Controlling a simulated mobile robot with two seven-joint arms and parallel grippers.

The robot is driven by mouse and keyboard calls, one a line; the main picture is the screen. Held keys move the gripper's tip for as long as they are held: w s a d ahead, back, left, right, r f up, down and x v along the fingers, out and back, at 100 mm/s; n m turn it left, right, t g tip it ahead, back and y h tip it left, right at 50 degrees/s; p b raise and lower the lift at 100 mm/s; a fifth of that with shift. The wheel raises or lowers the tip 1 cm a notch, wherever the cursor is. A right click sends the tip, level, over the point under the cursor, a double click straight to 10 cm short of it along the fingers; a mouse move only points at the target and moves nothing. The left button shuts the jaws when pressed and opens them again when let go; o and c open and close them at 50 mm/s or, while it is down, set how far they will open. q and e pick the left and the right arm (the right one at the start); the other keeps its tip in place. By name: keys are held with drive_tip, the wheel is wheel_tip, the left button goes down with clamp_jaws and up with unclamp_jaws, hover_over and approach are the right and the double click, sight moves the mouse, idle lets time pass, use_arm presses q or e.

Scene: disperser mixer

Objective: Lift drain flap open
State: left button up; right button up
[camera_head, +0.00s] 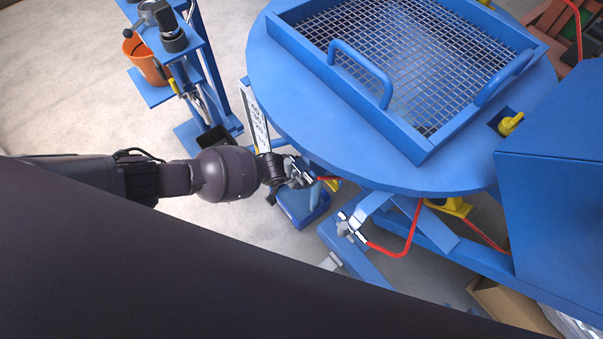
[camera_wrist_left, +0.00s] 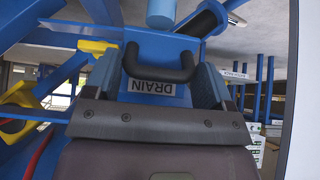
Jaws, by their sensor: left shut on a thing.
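The drain flap (camera_wrist_left: 165,48) is a blue plate with a white DRAIN label (camera_wrist_left: 152,88) and a black U-shaped handle (camera_wrist_left: 160,72). They show in the left wrist view, directly in front of my left gripper (camera_wrist_left: 157,80). The gripper's two fingers sit on either side of the handle and are shut on it. In the head view my left gripper (camera_head: 300,177) is at the left edge beneath the round blue table top (camera_head: 290,110). The flap cannot be made out clearly there. My right gripper is not in view.
A blue-framed wire screen (camera_head: 425,158) with handles lies on the table top. Red hoses (camera_head: 408,238) and blue frame beams (camera_head: 365,262) run below it. A blue stand (camera_head: 205,70) with an orange bucket (camera_head: 143,62) is at upper left. The floor at left is clear.

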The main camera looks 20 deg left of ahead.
use_arm(q)
drive_tip(key=shift+s+d, duration=0.15)
drive_tip(key=shift+s, duration=0.05)
idle(0.3)
drive_tip(key=o, duration=1)
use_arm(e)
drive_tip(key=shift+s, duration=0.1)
use_arm(q)
drive_tip(key=shift+w, duration=0.1)
drive_tip(key=p+v, duration=0.4)
drive_tip(key=v, duration=0.7)
drive_tip(key=shift+p, duration=0.35)
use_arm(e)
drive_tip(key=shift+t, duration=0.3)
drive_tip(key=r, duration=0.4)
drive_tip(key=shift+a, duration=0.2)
use_arm(q)
drive_tip(key=shift+w, duration=0.1)
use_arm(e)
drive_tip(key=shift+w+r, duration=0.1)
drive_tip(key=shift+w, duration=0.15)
